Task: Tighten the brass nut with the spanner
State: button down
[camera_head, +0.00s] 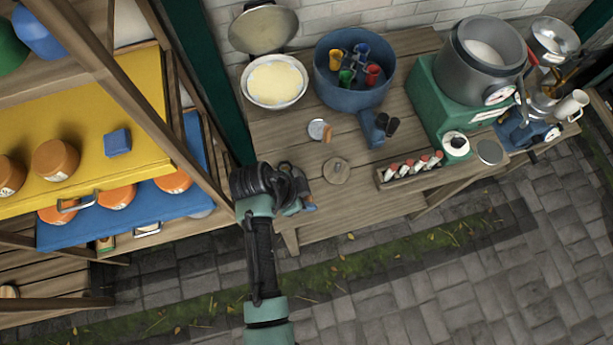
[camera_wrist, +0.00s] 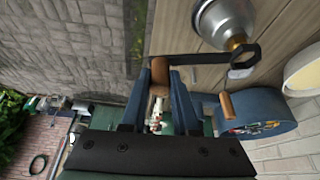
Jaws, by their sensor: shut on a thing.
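My gripper (camera_wrist: 159,86) is shut on the brown handle of the spanner (camera_wrist: 205,60) in the wrist view. The spanner's dark shank runs right from the blue fingers to an open-looking ring end. The brass nut (camera_wrist: 237,43) sits under a silver metal dome, right beside that ring end. I cannot tell whether the ring is seated around the nut or only overlaps it in the picture. In the head view my gripper (camera_head: 297,207) is at the bench's front left edge, and my own wrist hides the nut and most of the spanner.
A wooden bench (camera_head: 400,205) holds a blue tub (camera_head: 345,92) with coloured cups, a bowl (camera_head: 274,80), a round wooden disc (camera_head: 336,171), a rack of small bottles (camera_head: 410,169) and a green stand with a metal pot (camera_head: 480,60). A shelf unit (camera_head: 120,40) stands close at left.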

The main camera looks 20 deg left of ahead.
jog(key=shift+r+p, duration=1.6)
jog(key=shift+r, duration=0.35)
jog(key=shift+f, duration=0.1)
